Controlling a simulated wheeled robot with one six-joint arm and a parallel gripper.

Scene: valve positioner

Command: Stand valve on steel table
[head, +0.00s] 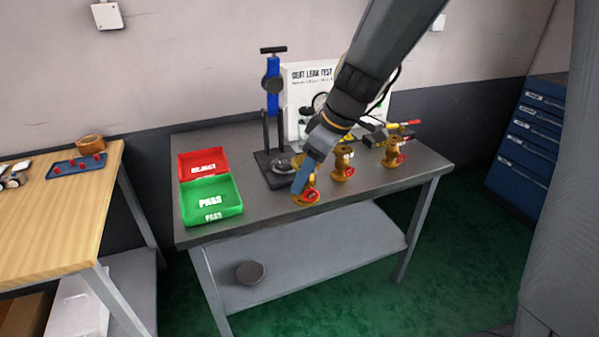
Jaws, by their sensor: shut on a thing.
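The steel table (262,225) stands in the middle of the head view. My gripper (305,182) reaches down over its front part and is shut on a brass valve (312,192) with a red part at its lower front. The held valve looks roughly upright at the table top; I cannot tell whether its base touches the steel. My gripper hides part of it. Two more brass valves stand on the table to the right, one close by (344,165) and one farther right (394,152) with a red and yellow handle above it.
A red reject tray (203,153) and a green pass tray (196,210) lie at the table's left. A blue and black test stand (272,85) and a white leak test panel (300,78) stand behind my gripper. The front right table top is clear.

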